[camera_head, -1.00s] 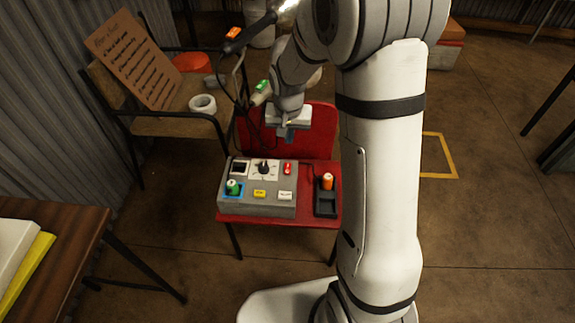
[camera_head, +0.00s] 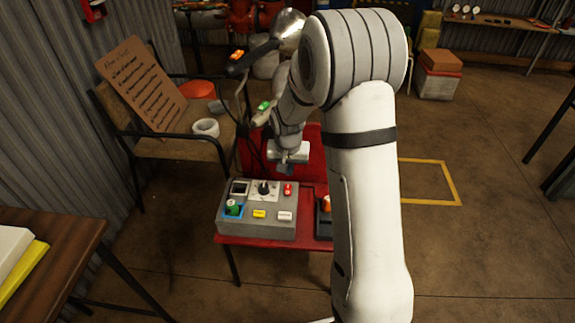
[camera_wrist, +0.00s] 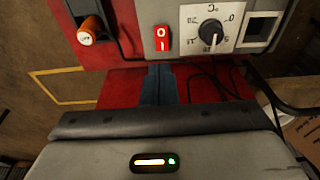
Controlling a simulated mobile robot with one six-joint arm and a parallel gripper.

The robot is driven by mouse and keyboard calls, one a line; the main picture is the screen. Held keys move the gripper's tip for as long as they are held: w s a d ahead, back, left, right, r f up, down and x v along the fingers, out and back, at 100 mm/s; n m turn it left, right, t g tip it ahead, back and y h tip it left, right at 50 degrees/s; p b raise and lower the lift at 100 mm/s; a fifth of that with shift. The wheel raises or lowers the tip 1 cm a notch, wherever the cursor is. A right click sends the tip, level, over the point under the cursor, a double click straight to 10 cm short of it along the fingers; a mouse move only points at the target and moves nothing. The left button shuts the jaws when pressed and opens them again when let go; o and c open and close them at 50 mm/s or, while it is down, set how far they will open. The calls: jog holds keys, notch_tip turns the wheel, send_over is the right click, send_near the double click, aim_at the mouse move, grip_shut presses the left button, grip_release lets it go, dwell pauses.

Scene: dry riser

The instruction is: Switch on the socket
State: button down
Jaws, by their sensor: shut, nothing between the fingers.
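A grey control box (camera_head: 256,232) stands on a red seat. On its back right is a red rocker switch (camera_head: 287,189), which shows in the wrist view (camera_wrist: 162,38) with white O and I marks; I cannot tell which side is pressed. Beside it is a black dial (camera_wrist: 211,33) on a white numbered plate. My gripper (camera_head: 285,168) is above the back edge of the box. In the wrist view its dark fingers (camera_wrist: 158,70) are together and empty, pointing toward the switch, seemingly apart from it.
The box also carries a yellow button (camera_head: 259,214), a white button (camera_head: 285,215) and a green knob (camera_head: 232,208). An orange cylinder (camera_wrist: 90,30) sits in a black tray right of the box. A chair with a cardboard sign (camera_head: 142,83) and a tape roll (camera_head: 205,128) stands behind left.

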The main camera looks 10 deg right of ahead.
aim_at(289, 187)
jog(key=f, duration=0.2)
jog(key=w+f+b, duration=0.1)
jog(key=f, duration=0.2)
jog(key=f+b, duration=0.1)
jog(key=f, duration=0.1)
jog(key=shift+w+d+f, duration=0.2)
jog(key=shift+w+f, duration=0.05)
